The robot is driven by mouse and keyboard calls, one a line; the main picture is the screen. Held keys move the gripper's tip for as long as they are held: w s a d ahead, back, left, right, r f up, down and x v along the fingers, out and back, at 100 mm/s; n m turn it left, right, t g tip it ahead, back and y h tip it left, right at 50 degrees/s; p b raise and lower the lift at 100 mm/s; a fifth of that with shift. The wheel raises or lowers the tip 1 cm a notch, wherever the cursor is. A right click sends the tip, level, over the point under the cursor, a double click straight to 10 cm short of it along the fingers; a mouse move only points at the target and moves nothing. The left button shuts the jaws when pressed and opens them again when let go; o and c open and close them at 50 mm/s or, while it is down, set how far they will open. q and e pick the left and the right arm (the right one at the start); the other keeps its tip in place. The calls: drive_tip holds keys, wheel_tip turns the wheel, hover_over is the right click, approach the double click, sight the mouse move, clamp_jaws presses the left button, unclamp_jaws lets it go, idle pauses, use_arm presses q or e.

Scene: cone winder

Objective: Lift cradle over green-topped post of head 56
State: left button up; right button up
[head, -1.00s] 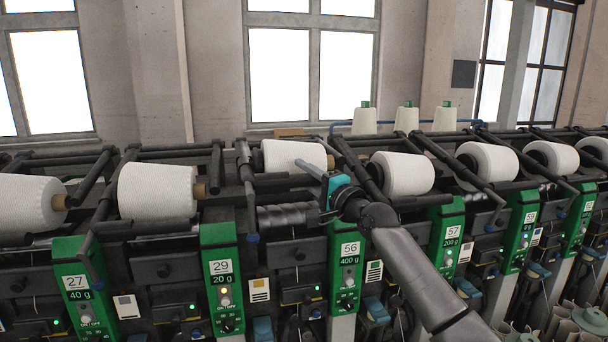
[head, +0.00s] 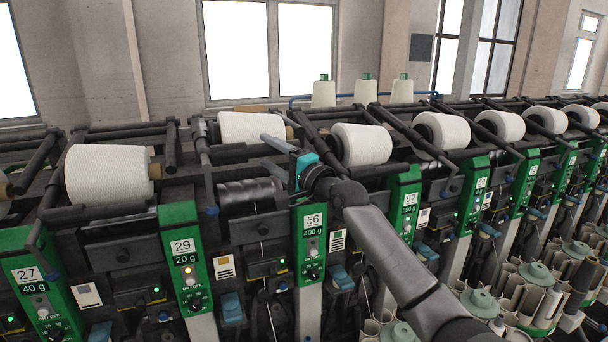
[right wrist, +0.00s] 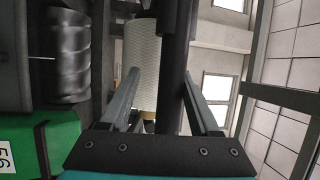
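The head 56 post (head: 314,222) has a green top with a label reading 56 and 400 g. Its white yarn cone (head: 245,127) sits behind and above the bare dark drum (head: 248,195), higher than the neighbouring cones. My right gripper (head: 275,145) is above and slightly left of the green top, in front of the cone. In the right wrist view its fingers (right wrist: 160,90) are apart, with a dark cradle bar (right wrist: 174,60) between them; a gap shows beside the left finger. Contact on the right is unclear. My wrist hides the cradle's front end.
Head 29 (head: 183,250) with its cone (head: 105,175) stands left, and head 57 (head: 406,205) with its cone (head: 360,145) stands right. Dark cradle bars run close on both sides. Pale cones (head: 365,90) stand behind the machine.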

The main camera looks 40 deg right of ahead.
drive_tip(key=b+v, duration=0.2)
drive_tip(key=v, duration=1)
drive_tip(key=shift+s, duration=0.25)
drive_tip(key=shift+d, duration=0.1)
idle(0.8)
